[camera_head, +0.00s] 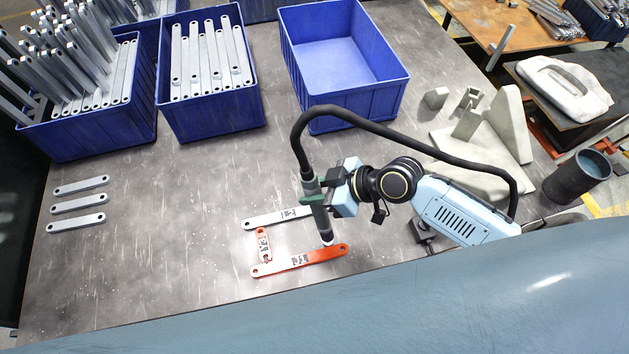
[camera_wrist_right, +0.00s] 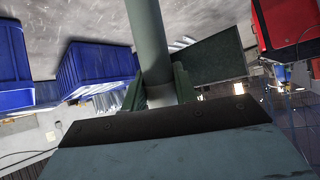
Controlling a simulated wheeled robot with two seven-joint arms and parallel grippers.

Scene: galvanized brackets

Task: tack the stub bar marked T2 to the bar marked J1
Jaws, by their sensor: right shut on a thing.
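My right gripper (camera_head: 316,196) is shut on a welding torch (camera_head: 321,219), held nozzle down. The nozzle appears at the upper edge of a long orange bar (camera_head: 278,267), near its right end; I cannot tell if it touches. All three bear dark marks too small to read. In the right wrist view the torch body (camera_wrist_right: 148,40) stands between the fingers. My left gripper is out of view.
Blue bins of galvanized bars (camera_head: 240,110) and an empty blue bin (camera_head: 352,100) line the back. Several loose grey bars (camera_head: 78,204) lie at left. A dark cylinder (camera_head: 575,178) and pale metal blocks (camera_head: 467,122) stand at right. The table is clear between the loose bars and orange bars.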

